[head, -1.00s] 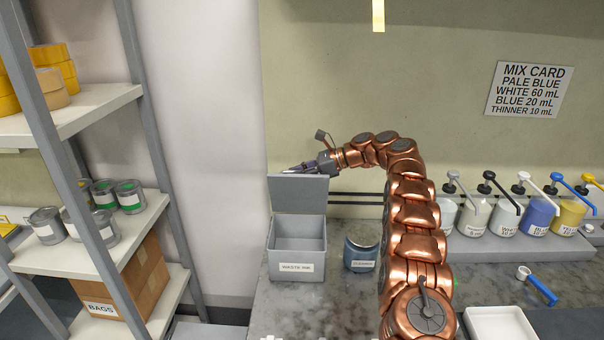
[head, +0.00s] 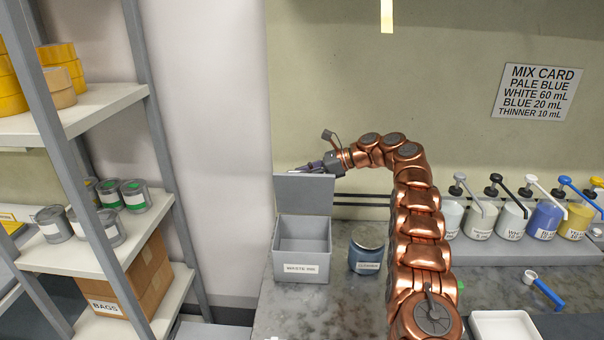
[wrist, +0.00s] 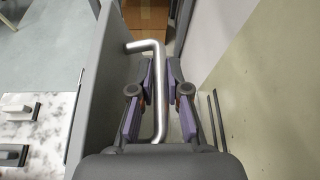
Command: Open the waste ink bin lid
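The grey waste ink bin (head: 302,268) stands on the counter with its lid (head: 304,196) raised upright at the back. The open top shows the bin's empty-looking inside. My gripper (head: 310,169) is at the top edge of the lid, partly hidden behind it in the head view. In the wrist view, my gripper (wrist: 160,85) has its two purple-padded fingers close on both sides of the bent metal handle (wrist: 160,112). The grey lid (wrist: 96,85) is just left of the handle there.
A blue-grey jar (head: 366,255) stands right of the bin. Several pump bottles (head: 512,220) line the back of the counter (head: 340,320). A white tray (head: 504,326) and a blue-handled scoop (head: 546,290) lie at the right. A shelf rack (head: 100,115) stands at the left.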

